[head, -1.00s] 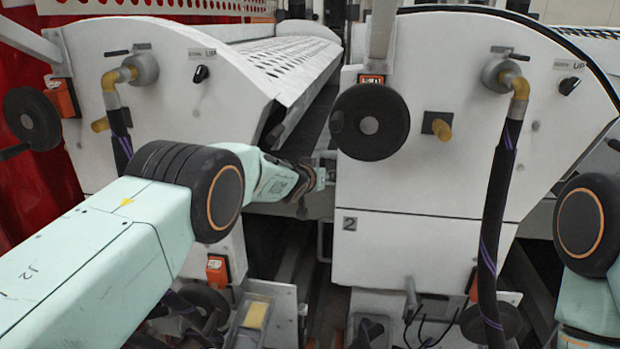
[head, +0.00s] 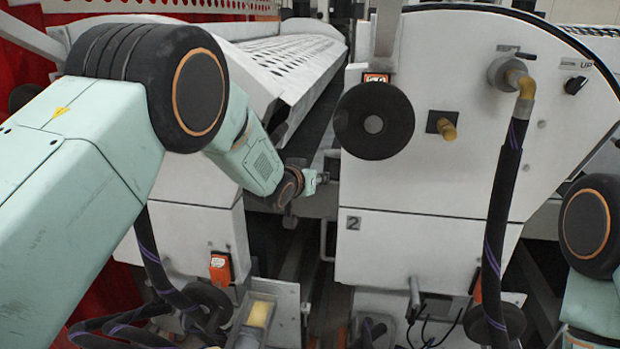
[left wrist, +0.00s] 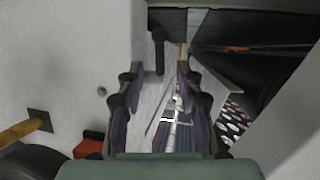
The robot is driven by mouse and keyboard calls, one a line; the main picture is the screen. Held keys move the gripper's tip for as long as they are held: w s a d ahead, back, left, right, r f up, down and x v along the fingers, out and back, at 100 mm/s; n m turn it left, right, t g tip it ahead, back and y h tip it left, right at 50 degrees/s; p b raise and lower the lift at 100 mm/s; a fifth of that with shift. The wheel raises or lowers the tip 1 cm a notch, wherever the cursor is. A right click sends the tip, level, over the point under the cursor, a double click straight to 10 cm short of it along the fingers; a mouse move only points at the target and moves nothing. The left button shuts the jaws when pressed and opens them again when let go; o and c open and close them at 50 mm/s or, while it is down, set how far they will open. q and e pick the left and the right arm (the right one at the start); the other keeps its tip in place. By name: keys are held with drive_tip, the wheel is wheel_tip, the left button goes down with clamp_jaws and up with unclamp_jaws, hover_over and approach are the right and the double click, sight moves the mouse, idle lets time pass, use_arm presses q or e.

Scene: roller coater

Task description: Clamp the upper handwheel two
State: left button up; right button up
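The upper handwheel two (head: 374,121) is a black disc with a grey hub, on the white machine side above the label 2, right of centre in the head view. A dark round edge, which looks like this wheel (left wrist: 35,163), shows at the bottom left of the left wrist view. My left gripper (head: 318,180) is below and left of the wheel, apart from it, by the panel's left edge. In the left wrist view its two fingers (left wrist: 155,88) are spread with nothing between them. My right gripper is out of view; only part of that arm shows.
A yellow knob (head: 446,129) sits right of the wheel, and an orange box (head: 376,78) above it. A hose (head: 503,200) hangs farther right. A dark peg (left wrist: 158,50) stands beyond my fingers. A narrow gap separates the two white machine sides.

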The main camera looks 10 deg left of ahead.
use_arm(q)
drive_tip(key=shift+v, duration=1)
